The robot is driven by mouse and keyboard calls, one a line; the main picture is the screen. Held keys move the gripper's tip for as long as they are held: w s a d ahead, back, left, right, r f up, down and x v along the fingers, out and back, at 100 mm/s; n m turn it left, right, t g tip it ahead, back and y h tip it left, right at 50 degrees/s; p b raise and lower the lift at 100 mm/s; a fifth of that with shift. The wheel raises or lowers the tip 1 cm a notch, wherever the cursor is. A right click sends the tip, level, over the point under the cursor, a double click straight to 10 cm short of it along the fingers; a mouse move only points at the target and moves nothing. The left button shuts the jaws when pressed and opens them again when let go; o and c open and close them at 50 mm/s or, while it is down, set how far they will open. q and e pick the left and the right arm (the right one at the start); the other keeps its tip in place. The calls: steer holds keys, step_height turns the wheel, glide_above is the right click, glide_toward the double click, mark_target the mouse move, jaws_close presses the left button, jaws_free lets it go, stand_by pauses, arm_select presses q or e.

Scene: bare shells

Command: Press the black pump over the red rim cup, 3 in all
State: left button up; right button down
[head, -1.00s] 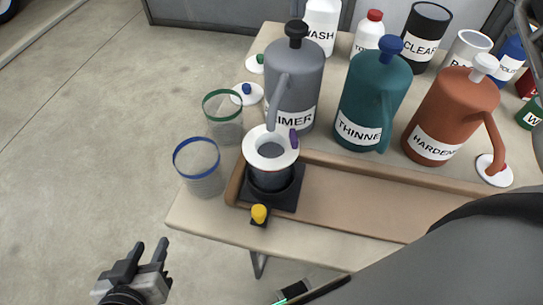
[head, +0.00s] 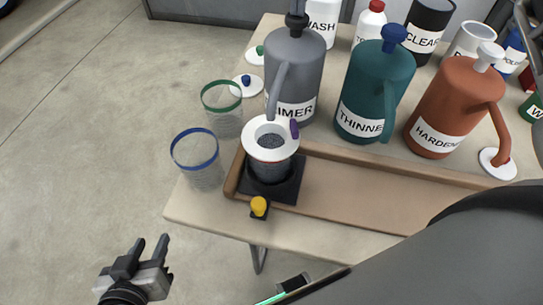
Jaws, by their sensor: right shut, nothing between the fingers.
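The black pump (head: 297,21) tops the grey jug (head: 296,62) labelled with letters ending in IMER. Its spout hangs toward the cup stand. The red rim cup (head: 270,172) stands on a dark base in the tray, with a white ring (head: 256,132) over it; only a little red shows below the ring. A speckled grey surface shows inside the ring. My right gripper (head: 297,4) is shut, its dark tip just above the black pump at the top edge. I cannot tell whether they touch. My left gripper (head: 150,247) is open and empty, low left, off the table.
A green-rim cup (head: 223,110) and a blue-rim cup (head: 204,174) stand left of the tray (head: 365,199). A teal jug (head: 370,85) and an orange jug (head: 447,105) stand to the right. A yellow knob (head: 259,206) sits at the tray's front.

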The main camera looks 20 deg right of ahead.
steer(key=shift+f+b, duration=0.35)
steer(key=shift+f, duration=0.4)
steer(key=shift+r, duration=0.15)
steer(key=shift+r+p, duration=1.05)
steer(key=shift+p, duration=0.05)
steer(key=shift+r+p, duration=0.4)
steer(key=shift+r, duration=0.15)
